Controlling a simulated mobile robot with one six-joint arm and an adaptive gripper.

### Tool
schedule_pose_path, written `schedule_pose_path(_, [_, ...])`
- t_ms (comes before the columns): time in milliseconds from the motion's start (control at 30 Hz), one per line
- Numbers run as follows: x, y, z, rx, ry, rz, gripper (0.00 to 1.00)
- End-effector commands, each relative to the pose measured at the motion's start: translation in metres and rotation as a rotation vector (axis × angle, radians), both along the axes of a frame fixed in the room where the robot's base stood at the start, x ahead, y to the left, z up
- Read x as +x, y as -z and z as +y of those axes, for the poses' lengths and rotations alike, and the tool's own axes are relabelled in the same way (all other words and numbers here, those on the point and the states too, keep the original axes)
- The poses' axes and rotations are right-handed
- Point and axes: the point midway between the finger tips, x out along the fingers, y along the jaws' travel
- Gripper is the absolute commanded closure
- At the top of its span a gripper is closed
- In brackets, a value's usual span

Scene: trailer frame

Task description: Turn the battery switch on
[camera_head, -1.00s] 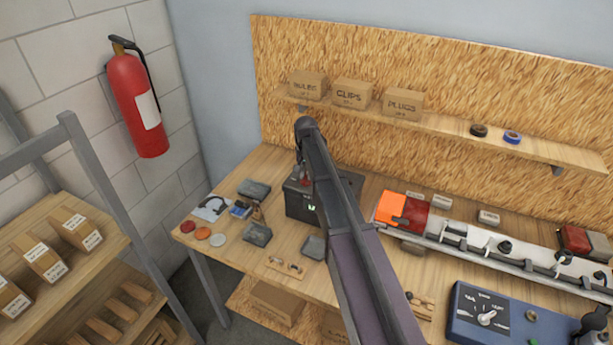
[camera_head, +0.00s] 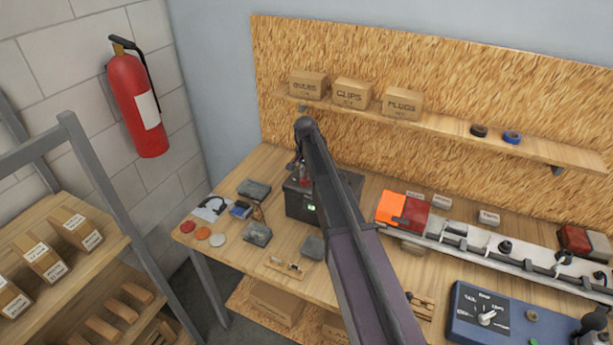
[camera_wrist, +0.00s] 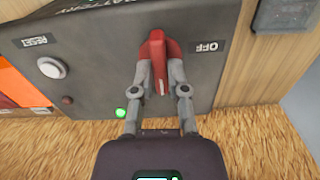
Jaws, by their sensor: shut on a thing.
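The battery switch is a red handle (camera_wrist: 157,48) on the top of a dark battery box (camera_wrist: 100,55), seen upside down in the wrist view. An OFF label (camera_wrist: 207,47) is printed to the right of the handle. The handle's narrow end points down the picture, beside the label rather than at it. My gripper (camera_wrist: 158,78) is shut on the handle, one finger on each side. In the head view the battery box (camera_head: 297,207) stands on the workbench, and my arm hides part of it and most of the switch.
A white RESET button (camera_wrist: 51,68) and a lit green lamp (camera_wrist: 120,113) are on the box. Small grey boxes (camera_head: 257,233) lie left of it on the workbench (camera_head: 215,250). A light bar (camera_head: 455,235) lies to the right. A shelf with cartons (camera_head: 352,92) is above.

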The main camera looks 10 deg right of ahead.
Motion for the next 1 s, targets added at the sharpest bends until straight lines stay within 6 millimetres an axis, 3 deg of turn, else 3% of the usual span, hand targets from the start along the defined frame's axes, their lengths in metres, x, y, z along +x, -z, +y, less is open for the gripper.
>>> schedule_pose_path(33, [-0.001, 0.000, 0.000, 0.000, 0.000, 0.002, 1.00])
schedule_pose_path(67, [-0.001, 0.000, 0.000, 0.000, 0.000, 0.002, 0.78])
schedule_pose_path(200, [-0.001, 0.000, 0.000, 0.000, -0.001, 0.002, 0.40])
schedule_pose_path(633, [0.000, -0.002, 0.000, 0.000, -0.001, 0.000, 0.40])
schedule_pose_path(1000, [0.000, -0.022, 0.000, 0.000, -0.001, 0.000, 0.40])
